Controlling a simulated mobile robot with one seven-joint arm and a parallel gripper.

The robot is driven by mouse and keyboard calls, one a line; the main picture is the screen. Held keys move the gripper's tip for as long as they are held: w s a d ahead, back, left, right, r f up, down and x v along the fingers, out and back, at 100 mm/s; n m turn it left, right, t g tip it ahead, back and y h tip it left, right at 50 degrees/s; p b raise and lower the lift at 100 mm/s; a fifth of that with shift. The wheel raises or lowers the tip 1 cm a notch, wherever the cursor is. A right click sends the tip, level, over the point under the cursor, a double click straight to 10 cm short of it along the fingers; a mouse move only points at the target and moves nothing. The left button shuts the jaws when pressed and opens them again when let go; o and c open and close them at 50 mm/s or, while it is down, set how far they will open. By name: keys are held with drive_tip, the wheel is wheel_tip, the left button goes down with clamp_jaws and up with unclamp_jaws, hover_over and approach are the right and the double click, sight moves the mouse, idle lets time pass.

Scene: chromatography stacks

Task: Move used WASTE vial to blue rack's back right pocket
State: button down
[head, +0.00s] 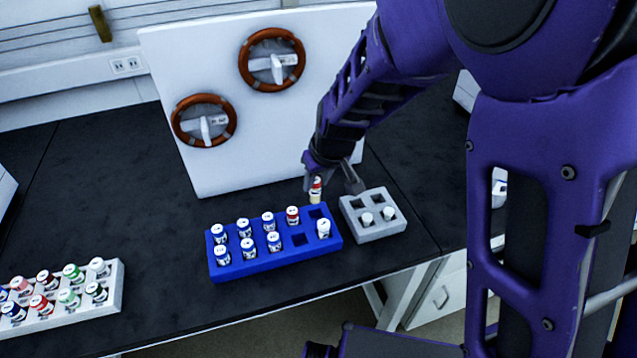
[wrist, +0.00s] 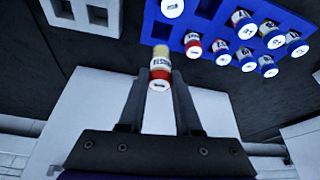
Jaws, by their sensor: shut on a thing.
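My gripper (head: 330,175) is shut on a small vial with a red-and-white cap and yellowish lower end (head: 315,191). In the wrist view the vial (wrist: 160,66) sits between the fingertips (wrist: 159,88), its cap toward the camera; its label is too small to read for certain. In the head view it appears just behind and above the back right corner of the blue rack (head: 276,262). The rack's back right pocket (head: 316,213) looks empty. In the wrist view the vial is outside the blue rack (wrist: 228,56), beside that corner.
The blue rack holds several vials, with another empty pocket (head: 299,240) in front. A grey rack (head: 382,231) with two white-capped vials stands close on the right. A white rack (head: 75,313) of vials is at the left. A white panel (head: 240,165) stands behind.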

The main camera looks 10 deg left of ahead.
sight(318, 202)
drive_tip(key=shift+f+b, duration=1.5)
drive_tip(key=shift+f, duration=0.5)
drive_tip(key=shift+d, duration=0.1)
drive_tip(key=shift+f+b, duration=0.7)
drive_tip(key=shift+f, duration=0.45)
drive_tip(key=shift+f, duration=0.45)
drive_tip(key=shift+c, duration=0.6)
unclamp_jaws()
drive_tip(key=shift+r+p, duration=2.65)
drive_tip(key=shift+r, duration=0.85)
